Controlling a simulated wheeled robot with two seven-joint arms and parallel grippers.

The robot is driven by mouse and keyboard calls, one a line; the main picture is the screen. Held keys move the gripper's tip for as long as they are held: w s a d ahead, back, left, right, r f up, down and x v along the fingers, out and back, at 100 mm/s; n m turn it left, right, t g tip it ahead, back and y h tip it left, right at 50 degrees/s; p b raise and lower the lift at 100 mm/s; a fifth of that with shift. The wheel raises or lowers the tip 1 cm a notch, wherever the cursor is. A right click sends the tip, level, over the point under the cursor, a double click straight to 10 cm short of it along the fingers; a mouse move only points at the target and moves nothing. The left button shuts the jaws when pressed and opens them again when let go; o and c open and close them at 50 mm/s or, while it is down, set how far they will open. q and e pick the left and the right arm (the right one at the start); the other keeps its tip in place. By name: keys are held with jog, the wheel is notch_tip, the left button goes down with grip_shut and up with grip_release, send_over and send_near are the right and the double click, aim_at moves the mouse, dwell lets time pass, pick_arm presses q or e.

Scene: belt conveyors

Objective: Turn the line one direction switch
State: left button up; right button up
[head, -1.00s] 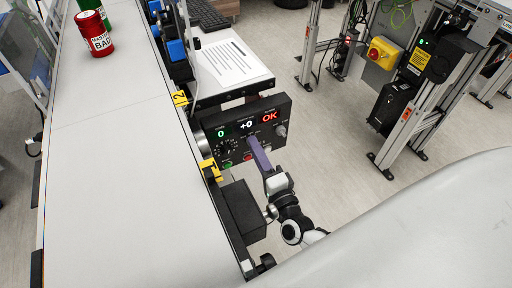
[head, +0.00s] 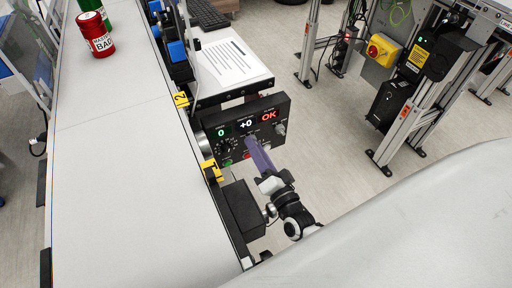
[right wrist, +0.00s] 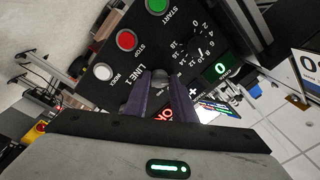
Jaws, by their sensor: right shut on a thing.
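The black line one control panel (head: 270,134) stands at the conveyor's edge, with displays reading 0, +0 and OK. It also shows in the right wrist view (right wrist: 104,77), with the LINE 1 label and the start, stop and index buttons. My right gripper (head: 252,141) reaches the panel's middle with its purple fingers. In the right wrist view its fingers are shut on a small knob, the direction switch (right wrist: 160,77), beside the LINE 1 label. The fingers hide most of the switch, so its setting cannot be read. My left gripper is out of view.
A white conveyor belt (head: 110,180) runs along the left, carrying a red jar (head: 97,38). A printed sheet (head: 226,62) lies on a shelf behind the panel. A yellow and red switch box (head: 379,49) is on a frame at the right. Open floor lies between.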

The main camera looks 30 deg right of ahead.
jog(key=shift+s+f, duration=0.1)
jog(key=shift+f, duration=0.1)
jog(key=o, duration=1)
jog(key=shift+r, duration=0.1)
jog(key=s, duration=1)
jog(key=shift+s+a+f+b, duration=0.1)
jog(key=shift+a+f+b, duration=0.2)
jog(key=shift+f, duration=0.1)
